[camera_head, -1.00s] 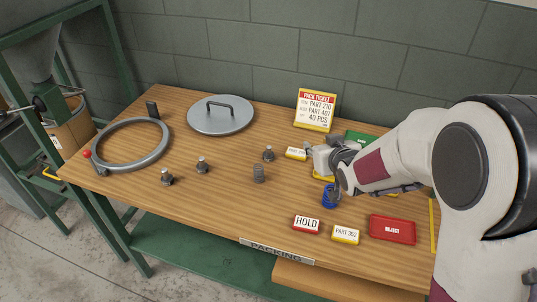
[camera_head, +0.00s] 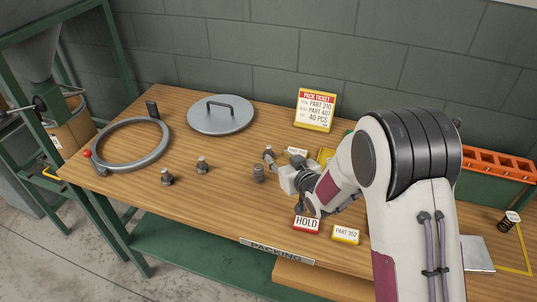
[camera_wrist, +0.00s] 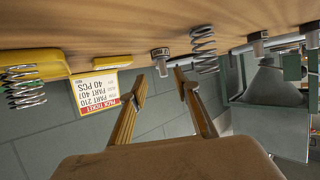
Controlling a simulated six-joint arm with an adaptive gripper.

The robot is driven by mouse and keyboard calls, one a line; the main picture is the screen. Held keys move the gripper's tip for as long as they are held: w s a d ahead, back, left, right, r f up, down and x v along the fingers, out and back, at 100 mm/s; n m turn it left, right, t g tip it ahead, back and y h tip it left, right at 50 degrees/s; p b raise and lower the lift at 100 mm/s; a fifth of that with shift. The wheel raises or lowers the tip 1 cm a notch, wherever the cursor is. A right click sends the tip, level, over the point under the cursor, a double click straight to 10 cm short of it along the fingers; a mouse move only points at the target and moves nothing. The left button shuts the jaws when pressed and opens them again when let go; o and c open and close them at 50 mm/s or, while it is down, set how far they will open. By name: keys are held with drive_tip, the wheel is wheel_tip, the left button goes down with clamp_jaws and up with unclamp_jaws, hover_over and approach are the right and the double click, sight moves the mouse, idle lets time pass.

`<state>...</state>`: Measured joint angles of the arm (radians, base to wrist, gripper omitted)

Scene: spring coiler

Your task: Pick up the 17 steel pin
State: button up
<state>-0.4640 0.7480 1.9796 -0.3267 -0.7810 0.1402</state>
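Three small steel pins with capped tops stand upright on the table: a left one (camera_head: 166,177), a middle one (camera_head: 202,165) and a far one (camera_head: 268,153). I cannot read a size on any, so I cannot tell which is 17. My gripper (camera_wrist: 158,79) is open and empty, low over the table. The wrist view is upside down. In it a pin (camera_wrist: 160,56) stands ahead of the gap between my fingertips, which do not close on it. In the head view my gripper is just right of the far pin; its fingers are small and partly hidden there.
A grey spring (camera_head: 258,173) stands close to the far pin, left of my gripper. A HOLD sign (camera_head: 306,224) and a PART 352 label (camera_head: 345,234) are nearer the front. Table front-left is clear.

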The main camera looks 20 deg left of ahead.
sight(270, 151)
drive_tip(key=shift+x, duration=1.3)
drive_tip(key=shift+w+a, duration=0.1)
drive_tip(key=shift+a+r+x, duration=0.1)
drive_tip(key=shift+x, duration=1.15)
drive_tip(key=shift+a+r+x, duration=0.15)
drive_tip(key=shift+x, duration=1.05)
clamp_jaws()
